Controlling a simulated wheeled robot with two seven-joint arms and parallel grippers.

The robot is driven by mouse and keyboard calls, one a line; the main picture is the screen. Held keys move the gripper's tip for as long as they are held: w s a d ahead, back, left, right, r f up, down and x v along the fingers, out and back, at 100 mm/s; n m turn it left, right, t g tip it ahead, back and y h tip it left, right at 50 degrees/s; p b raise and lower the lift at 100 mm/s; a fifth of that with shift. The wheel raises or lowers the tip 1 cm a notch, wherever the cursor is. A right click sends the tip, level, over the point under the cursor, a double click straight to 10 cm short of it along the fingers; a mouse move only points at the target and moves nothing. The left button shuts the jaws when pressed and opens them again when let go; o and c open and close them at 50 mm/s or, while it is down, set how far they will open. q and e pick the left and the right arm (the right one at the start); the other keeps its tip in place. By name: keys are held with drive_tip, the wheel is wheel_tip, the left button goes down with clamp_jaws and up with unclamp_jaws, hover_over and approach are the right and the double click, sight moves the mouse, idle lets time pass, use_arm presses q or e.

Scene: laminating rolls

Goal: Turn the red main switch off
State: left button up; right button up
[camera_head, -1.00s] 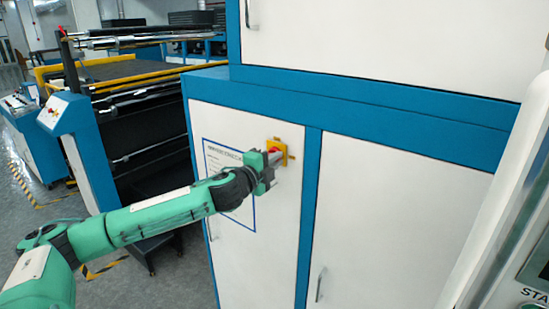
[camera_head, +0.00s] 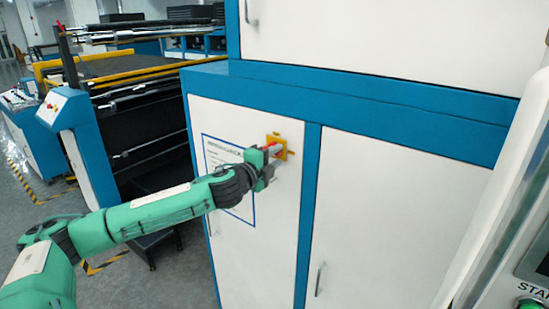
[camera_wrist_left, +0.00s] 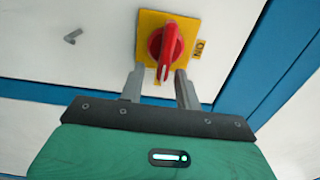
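The red main switch (camera_wrist_left: 167,48) is a round knob with a raised handle on a yellow plate (camera_wrist_left: 187,24). In the left wrist view its handle points down toward my gripper. An "ON" label is on the plate's right side. In the head view the switch (camera_head: 277,149) is on the white cabinet door, partly hidden by my gripper. My left gripper (camera_head: 271,158) is right at the switch. In the wrist view its two fingers (camera_wrist_left: 160,85) are apart, one on each side below the handle tip. I cannot tell whether they touch it. My right gripper is not in view.
The switch is on a white door (camera_head: 255,125) with blue framing and a printed notice (camera_head: 220,150). A second white door (camera_head: 390,210) is to the right. A machine with rollers (camera_head: 125,85) stands at the left. A pale panel with a green button (camera_head: 530,304) is at the right edge.

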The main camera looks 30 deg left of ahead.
use_arm(q)
drive_tip(key=s+a+b, duration=0.1)
drive_tip(key=s+b, duration=0.8)
drive_tip(key=s, duration=0.4)
drive_tip(key=shift+s+b, duration=0.3)
drive_tip(key=shift+s, duration=0.1)
idle(0.5)
